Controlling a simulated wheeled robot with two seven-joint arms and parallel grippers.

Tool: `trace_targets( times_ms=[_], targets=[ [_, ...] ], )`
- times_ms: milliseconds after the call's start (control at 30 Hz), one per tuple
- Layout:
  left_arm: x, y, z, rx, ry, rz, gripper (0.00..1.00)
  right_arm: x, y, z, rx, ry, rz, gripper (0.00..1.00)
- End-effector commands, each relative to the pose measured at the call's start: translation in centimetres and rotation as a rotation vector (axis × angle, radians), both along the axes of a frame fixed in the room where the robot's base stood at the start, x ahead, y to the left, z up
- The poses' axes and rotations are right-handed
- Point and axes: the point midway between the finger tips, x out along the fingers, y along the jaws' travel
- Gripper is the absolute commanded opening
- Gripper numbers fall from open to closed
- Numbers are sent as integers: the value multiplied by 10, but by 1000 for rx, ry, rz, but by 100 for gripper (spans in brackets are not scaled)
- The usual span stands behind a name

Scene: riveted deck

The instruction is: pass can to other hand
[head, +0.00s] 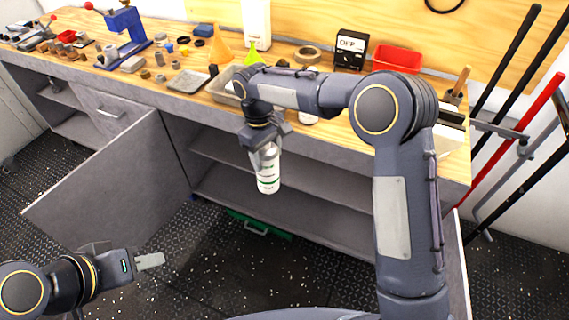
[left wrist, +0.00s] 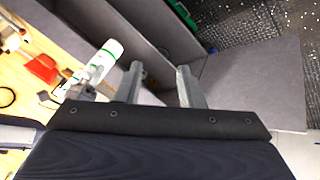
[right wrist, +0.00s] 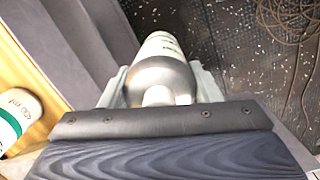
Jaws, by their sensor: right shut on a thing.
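The can (head: 268,180) is white and silver with green bands. It hangs in the air in front of the workbench, held near its top by my right gripper (head: 264,148). In the right wrist view the can (right wrist: 163,65) sits between the two fingers, with its rounded silver end nearest the camera. My left gripper (head: 150,261) is low at the left of the head view, apart from the can. In the left wrist view the left gripper's fingers (left wrist: 160,85) are spread with nothing between them, and the can (left wrist: 107,58) shows beyond them to the left.
A second white can (right wrist: 18,115) stands at the left in the right wrist view. An open cabinet door (head: 105,190) juts out.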

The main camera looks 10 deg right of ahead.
Motion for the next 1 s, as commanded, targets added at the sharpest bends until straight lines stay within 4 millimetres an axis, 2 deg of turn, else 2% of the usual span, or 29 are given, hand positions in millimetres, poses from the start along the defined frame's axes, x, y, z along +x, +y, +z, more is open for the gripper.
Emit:
trace_targets(
  times_ms=[33, 167, 267, 333, 367, 500, 700, 833, 1000],
  targets=[
    [1, 0, 0, 1, -1, 0, 42, 2, 3, 2, 0, -1, 12, 8],
    [13, -1, -2, 11, -23, -9, 59, 3, 6, 4, 1, -1, 23, 8],
    [36, -3, -6, 33, -70, -26, 72, 3, 6, 4, 1, -1, 23, 8],
    [59, -6, -10, 56, -121, -45, 81, 3, 6, 4, 1, -1, 23, 8],
    [69, -9, -12, 65, -147, -54, 83, 3, 6, 4, 1, -1, 23, 8],
    [117, -23, -23, 111, -278, -101, 83, 3, 6, 4, 1, -2, 22, 8],
    [169, -55, -41, 156, -474, -172, 83, 3, 5, 4, 1, -2, 22, 8],
    [192, -82, -52, 170, -605, -217, 83, 3, 5, 4, 1, -2, 22, 8],
    [207, -119, -68, 168, -775, -265, 83, 3, 5, 4, 1, -2, 21, 8]
  ],
)
